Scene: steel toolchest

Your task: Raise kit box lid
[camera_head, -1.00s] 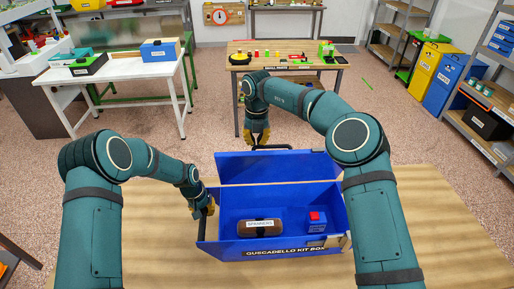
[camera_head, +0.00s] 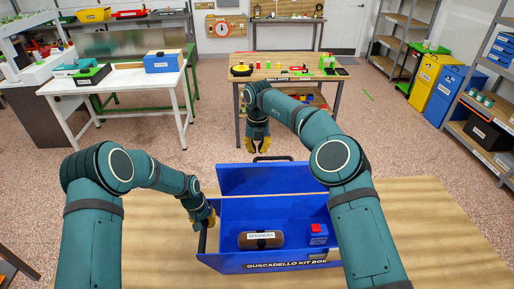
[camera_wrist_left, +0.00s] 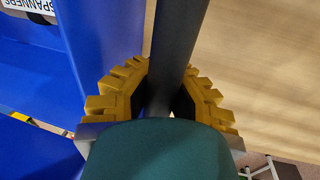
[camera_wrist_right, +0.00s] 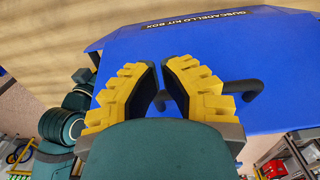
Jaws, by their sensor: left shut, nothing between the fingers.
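The blue kit box (camera_head: 290,262) stands on the wooden table. Its blue lid (camera_head: 255,180) is raised along the far side, with a dark handle (camera_head: 273,158) at its top edge. My left gripper (camera_head: 208,222) is at the dark bar handle (camera_wrist_left: 172,40) on the box's left side. Its fingers are shut, and the bar crosses in front of them and hides their tips. My right gripper (camera_head: 258,150) is beside the lid handle, above the far side of the lid. In the right wrist view its fingers (camera_wrist_right: 162,70) are apart, with the lid handle (camera_wrist_right: 243,90) partly behind them.
A brown spanners roll (camera_head: 261,239) and a blue block with a red top (camera_head: 317,233) lie in the box. Bare wooden tabletop (camera_head: 430,220) extends to the right. Another table (camera_head: 290,82) with small items stands further back, across open floor.

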